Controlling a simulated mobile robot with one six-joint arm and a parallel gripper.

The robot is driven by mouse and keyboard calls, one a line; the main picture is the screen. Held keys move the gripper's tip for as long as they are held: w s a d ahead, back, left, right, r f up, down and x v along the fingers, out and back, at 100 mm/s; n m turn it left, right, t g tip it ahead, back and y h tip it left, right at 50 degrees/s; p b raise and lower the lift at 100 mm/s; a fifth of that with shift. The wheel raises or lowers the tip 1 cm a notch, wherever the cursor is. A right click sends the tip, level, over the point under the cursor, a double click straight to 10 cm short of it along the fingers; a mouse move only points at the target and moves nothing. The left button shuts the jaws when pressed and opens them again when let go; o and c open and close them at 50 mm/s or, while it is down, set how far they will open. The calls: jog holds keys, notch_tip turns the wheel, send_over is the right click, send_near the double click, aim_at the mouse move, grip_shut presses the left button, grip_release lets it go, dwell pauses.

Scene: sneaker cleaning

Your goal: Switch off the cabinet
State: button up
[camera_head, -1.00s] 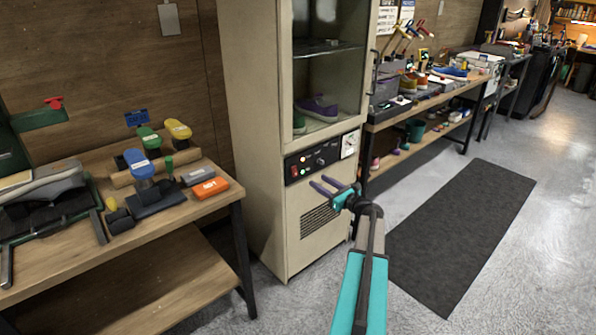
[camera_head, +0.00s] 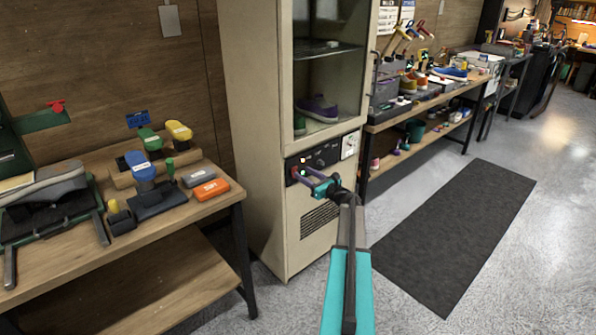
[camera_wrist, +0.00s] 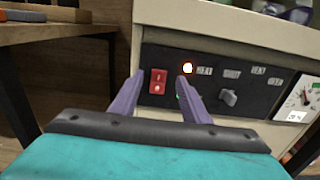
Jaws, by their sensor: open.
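The beige cabinet (camera_head: 255,130) stands upright with a glass door in its upper part. Its black control panel (camera_head: 326,155) is below the door. My gripper (camera_head: 301,173) is open and empty at the panel's left part. In the wrist view my gripper (camera_wrist: 160,76) has its purple fingers on either side of the red switch. I cannot tell whether they touch the panel.
A purple shoe (camera_head: 318,108) sits inside the cabinet behind the glass. A wooden workbench (camera_head: 215,208) with brushes and an orange box (camera_head: 211,189) stands at the left. A dark mat (camera_head: 455,235) lies on clear floor at the right.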

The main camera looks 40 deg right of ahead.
aim_at(295, 169)
jog(key=shift+w+d, duration=0.15)
jog(key=shift+w, duration=2)
jog(key=c, duration=1.1)
jog(key=shift+o, duration=0.2)
jog(key=shift+f+b, duration=0.25)
jog(key=shift+b, duration=0.3)
jog(key=t+b, duration=0.1)
jog(key=b, duration=0.2)
jog(key=t+b, duration=0.1)
jog(key=b, duration=0.2)
jog(key=shift+s+f, duration=0.15)
jog(key=shift+f, duration=0.2)
jog(key=t+b, duration=0.2)
jog(key=b, duration=0.3)
jog(key=shift+s+f, duration=0.1)
jog(key=shift+f, duration=0.1)
jog(key=shift+s+t+b, duration=0.1)
jog(key=shift+t+b, duration=0.2)
jog(key=shift+b, duration=0.1)
jog(key=shift+r, duration=0.1)
